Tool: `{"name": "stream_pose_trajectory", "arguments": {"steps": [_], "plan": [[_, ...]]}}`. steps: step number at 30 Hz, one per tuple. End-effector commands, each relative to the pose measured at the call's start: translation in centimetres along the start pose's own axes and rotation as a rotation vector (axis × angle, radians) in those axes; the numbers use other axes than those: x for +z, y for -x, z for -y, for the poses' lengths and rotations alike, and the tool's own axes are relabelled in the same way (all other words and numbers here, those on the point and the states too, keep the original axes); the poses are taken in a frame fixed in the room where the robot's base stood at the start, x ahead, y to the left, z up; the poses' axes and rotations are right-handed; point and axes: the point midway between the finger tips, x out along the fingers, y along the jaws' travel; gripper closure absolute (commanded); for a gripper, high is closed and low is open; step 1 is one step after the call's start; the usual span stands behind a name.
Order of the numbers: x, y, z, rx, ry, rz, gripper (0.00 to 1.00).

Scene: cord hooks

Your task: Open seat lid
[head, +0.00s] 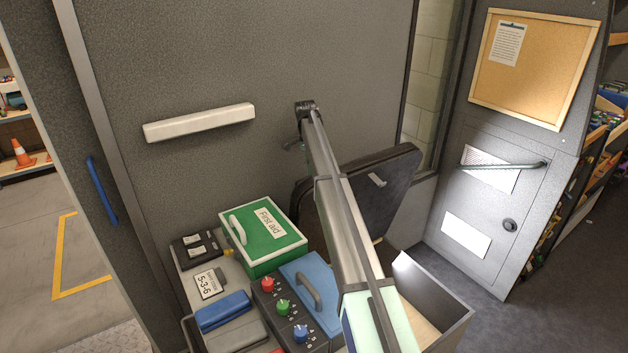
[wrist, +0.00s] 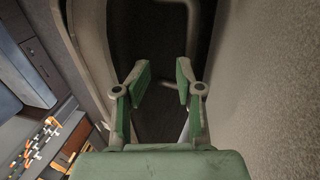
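The dark seat lid (head: 372,195) stands raised and steeply tilted above the seat box (head: 440,312), beside the grey wall. A small light-coloured fitting (head: 377,180) sits on its face. The box's light inside shows below it. My arm crosses in front of the lid's left part and hides some of it. My gripper (wrist: 162,83) is open in the wrist view, its green-padded fingers apart with nothing held between them. A dark surface and a pale bent bar lie beyond the fingers. In the head view my gripper is not clearly seen.
A green first aid box (head: 262,237), a blue case (head: 311,292) and a panel of coloured knobs (head: 284,307) crowd the left of the seat box. A white wall bar (head: 200,122) is at upper left. A grey door with a handle (head: 503,166) stands right. Floor at far right is clear.

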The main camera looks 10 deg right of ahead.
Motion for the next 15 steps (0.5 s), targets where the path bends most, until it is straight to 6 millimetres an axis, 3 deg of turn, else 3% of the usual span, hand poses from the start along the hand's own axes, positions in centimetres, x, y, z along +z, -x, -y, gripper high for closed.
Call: {"name": "stream_pose_trajectory", "arguments": {"steps": [7, 15], "plan": [[0.0, 4.7, 0.1, 0.003, 0.0, 0.001, 0.61], [0.1, 7.0, 0.2, 0.003, 0.001, 0.001, 0.61]]}}
